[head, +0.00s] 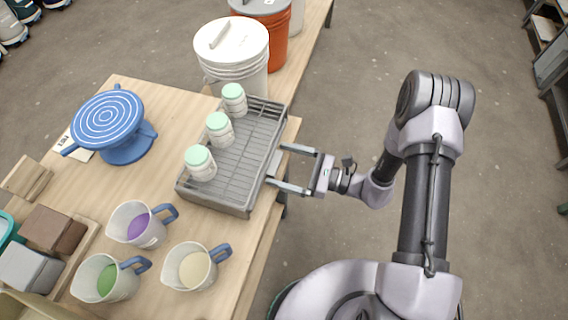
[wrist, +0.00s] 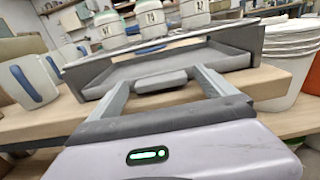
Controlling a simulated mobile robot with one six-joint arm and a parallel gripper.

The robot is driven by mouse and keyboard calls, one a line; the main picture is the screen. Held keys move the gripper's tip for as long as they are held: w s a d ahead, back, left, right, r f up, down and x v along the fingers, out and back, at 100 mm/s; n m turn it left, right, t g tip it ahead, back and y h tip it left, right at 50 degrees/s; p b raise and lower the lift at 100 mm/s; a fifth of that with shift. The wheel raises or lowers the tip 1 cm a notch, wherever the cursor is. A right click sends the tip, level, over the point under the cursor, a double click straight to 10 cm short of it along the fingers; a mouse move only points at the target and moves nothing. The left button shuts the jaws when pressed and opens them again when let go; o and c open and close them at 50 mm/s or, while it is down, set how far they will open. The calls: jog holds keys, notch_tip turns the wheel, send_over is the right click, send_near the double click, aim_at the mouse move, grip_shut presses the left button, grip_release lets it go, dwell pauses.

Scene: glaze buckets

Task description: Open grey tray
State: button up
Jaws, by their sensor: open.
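The grey tray (head: 238,160) is a slatted rack-like unit at the right edge of the wooden table. Three white jars with mint lids (head: 218,129) stand in a row on its top. In the wrist view a grey drawer-like tray (wrist: 170,66) sits under the slatted top, with a handle block (wrist: 160,80) on its front. My gripper (head: 279,166) is open at the tray's right side, its two fingers level and pointing at the front. In the wrist view my gripper (wrist: 163,84) has a finger on each side of the handle; I cannot tell whether they touch it.
A white bucket (head: 232,55) and an orange bucket (head: 268,25) stand behind the tray. A blue turntable (head: 112,125) is at left. Jugs of purple (head: 140,224), green (head: 105,278) and cream (head: 195,267) glaze stand in front. The floor right of the table is clear around my arm.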

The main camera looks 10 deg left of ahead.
grip_shut()
jog(key=s+d, duration=0.1)
jog(key=d, duration=1.3)
jog(key=shift+d, duration=0.3)
grip_release()
